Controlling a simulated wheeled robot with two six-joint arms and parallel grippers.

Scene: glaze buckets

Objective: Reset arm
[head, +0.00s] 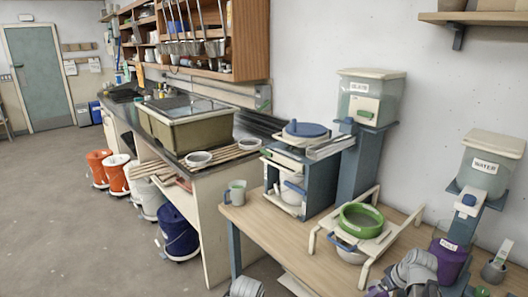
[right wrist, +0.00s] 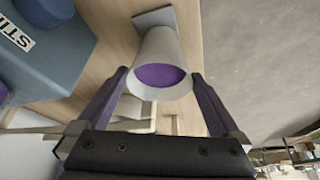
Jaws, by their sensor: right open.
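My right gripper (right wrist: 157,85) is open in the right wrist view, its two purple fingers spread on either side of a pale grey cup (right wrist: 146,50). The cup shows a purple round face towards the camera; whether the fingers touch it is unclear. Grey links of my arm show at the lower right of the head view, but I cannot make out the jaws there. A grey piece, probably of my other arm, shows at the bottom edge. My left gripper is not in view.
The wooden table (head: 262,220) carries a green-rimmed sieve (head: 362,208) on a cream rack, a pale mug (head: 236,192), a blue stand with a bucket, and a purple container (head: 450,262). WATER (head: 485,178) and another dispenser (head: 372,92) stand behind.

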